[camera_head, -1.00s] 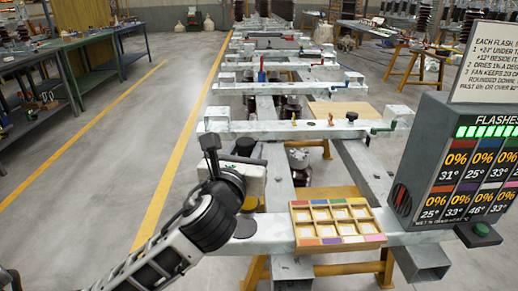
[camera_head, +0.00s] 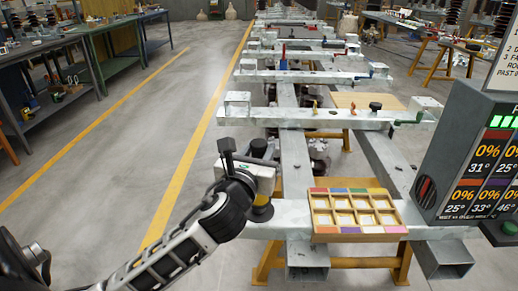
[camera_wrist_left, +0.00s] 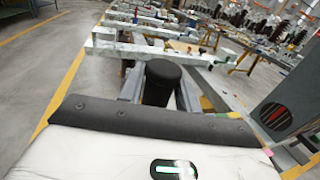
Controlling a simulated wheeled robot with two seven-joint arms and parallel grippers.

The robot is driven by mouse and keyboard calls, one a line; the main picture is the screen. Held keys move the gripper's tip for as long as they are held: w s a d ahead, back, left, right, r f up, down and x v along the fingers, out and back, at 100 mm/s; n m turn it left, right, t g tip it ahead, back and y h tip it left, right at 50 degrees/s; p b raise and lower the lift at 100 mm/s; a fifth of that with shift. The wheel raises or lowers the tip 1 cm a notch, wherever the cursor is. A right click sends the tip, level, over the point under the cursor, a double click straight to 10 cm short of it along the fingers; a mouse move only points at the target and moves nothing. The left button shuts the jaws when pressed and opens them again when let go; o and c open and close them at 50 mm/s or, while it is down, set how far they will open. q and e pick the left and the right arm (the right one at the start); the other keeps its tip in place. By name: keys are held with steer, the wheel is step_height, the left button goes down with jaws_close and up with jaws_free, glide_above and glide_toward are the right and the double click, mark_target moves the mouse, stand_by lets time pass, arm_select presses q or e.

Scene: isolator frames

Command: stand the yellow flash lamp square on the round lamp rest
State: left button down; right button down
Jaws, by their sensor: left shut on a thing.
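My left gripper (camera_head: 250,178) is shut on the yellow flash lamp (camera_head: 262,199). The lamp's black top (camera_head: 258,147) rises above the gripper, and its yellow lower part shows below. The black top also shows beyond the gripper body in the left wrist view (camera_wrist_left: 162,82). The lamp looks roughly upright over the left end of the near beam, where the round lamp rest is. My right gripper is not in view.
A wooden tray (camera_head: 357,229) with coloured edges and several compartments sits on the near beam (camera_head: 290,218), right of the lamp. A grey display box (camera_head: 450,150) stands farther right. Another pale beam (camera_head: 325,119) with small coloured fittings crosses behind. Clear floor lies left.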

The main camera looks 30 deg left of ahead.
arm_select(q)
steer(key=shift+r, duration=0.15)
steer(key=c, duration=1.3)
jaws_free()
steer(key=shift+f, duration=0.3)
steer(key=shift+c, duration=0.2)
steer(key=o, duration=0.3)
steer(key=shift+o, duration=0.2)
